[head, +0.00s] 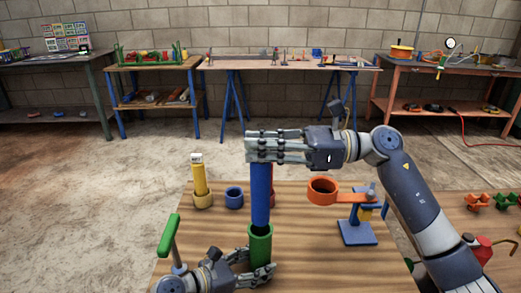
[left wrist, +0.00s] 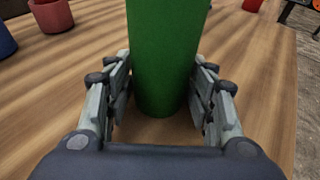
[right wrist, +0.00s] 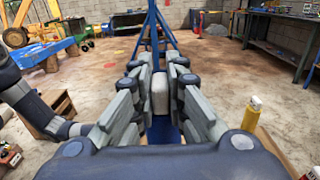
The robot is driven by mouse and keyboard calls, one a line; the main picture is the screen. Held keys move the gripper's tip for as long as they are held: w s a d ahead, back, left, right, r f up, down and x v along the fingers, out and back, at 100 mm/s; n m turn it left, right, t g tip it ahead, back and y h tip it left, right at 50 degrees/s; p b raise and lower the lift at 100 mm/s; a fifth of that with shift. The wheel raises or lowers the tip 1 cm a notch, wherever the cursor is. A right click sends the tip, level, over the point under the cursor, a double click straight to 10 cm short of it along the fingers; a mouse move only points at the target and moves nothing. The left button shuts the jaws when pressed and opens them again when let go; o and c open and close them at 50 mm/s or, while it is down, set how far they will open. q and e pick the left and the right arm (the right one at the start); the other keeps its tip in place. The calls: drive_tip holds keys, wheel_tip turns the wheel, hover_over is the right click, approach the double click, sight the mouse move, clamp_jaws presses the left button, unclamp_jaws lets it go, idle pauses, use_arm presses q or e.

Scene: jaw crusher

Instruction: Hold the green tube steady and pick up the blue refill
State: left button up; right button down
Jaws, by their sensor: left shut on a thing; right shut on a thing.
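The green tube (head: 260,246) stands upright on the wooden table. My left gripper (head: 264,274) is shut around its lower part; in the left wrist view the green tube (left wrist: 166,60) stands between both fingers. The long blue refill (head: 261,195) is upright above the tube. My right gripper (head: 252,147) is shut on its top end. The refill's lower end meets the tube's mouth; I cannot tell how far inside it sits. In the right wrist view a pale end piece (right wrist: 160,95) shows between the fingers, with the blue refill (right wrist: 165,130) below.
An orange ring holder (head: 323,189) on a blue stand (head: 357,232) is at the right. A green-handled tool (head: 168,236) is at the table's left edge.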

use_arm(q)
drive_tip(key=o, duration=0.9)
drive_tip(key=shift+a, duration=0.15)
